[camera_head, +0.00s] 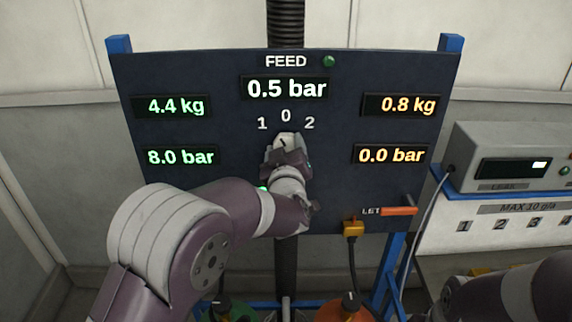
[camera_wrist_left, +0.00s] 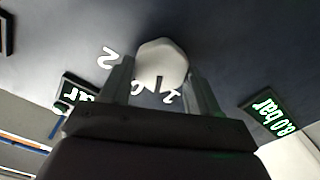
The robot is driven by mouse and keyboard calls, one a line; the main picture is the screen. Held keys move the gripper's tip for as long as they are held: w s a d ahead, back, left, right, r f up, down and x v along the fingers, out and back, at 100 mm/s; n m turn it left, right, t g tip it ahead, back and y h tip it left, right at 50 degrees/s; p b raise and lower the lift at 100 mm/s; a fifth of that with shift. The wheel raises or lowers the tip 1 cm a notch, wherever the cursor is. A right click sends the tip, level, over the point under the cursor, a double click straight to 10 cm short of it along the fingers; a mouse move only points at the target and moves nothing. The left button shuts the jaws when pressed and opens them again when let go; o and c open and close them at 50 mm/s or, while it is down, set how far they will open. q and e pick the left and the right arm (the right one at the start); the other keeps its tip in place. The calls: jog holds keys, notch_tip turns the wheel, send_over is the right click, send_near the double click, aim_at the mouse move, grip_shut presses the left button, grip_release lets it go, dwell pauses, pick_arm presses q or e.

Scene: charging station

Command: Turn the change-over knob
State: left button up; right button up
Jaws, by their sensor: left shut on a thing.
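The change-over knob (camera_head: 287,140) is a pale knob with a dark pointer line, on the dark blue panel (camera_head: 230,75) below the marks 1, 0 and 2. In the head view its pointer line tilts to the upper left, and my gripper hides its lower part. My left gripper (camera_head: 287,158) is shut on the knob. In the left wrist view the knob (camera_wrist_left: 161,65) sits between the two fingers (camera_wrist_left: 160,85). My right gripper is out of view; only part of my right arm shows at the lower right.
Displays read 0.5 bar under FEED (camera_head: 286,88), 4.4 kg and 8.0 bar at left, 0.8 kg and 0.0 bar at right. An orange lever (camera_head: 399,211) and yellow connector (camera_head: 352,228) are at the lower right. Green (camera_head: 232,308) and orange (camera_head: 345,308) cylinders stand below. A grey instrument (camera_head: 512,160) is at right.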

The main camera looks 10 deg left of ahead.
pick_arm(q)
jog(key=shift+f+n+b, duration=0.15)
jog(key=shift+n+b, duration=1.65)
jog(key=shift+b, duration=0.5)
jog(key=o, duration=1.1)
jog(key=shift+a, duration=0.1)
jog(key=shift+c, duration=0.2)
jog(key=shift+s, duration=0.1)
jog(key=shift+s, duration=0.35)
jog(key=s+d+b, duration=0.2)
jog(key=s+b, duration=0.1)
jog(key=s, duration=0.8)
jog(key=shift+s+d, duration=0.25)
jog(key=shift+s, duration=0.1)
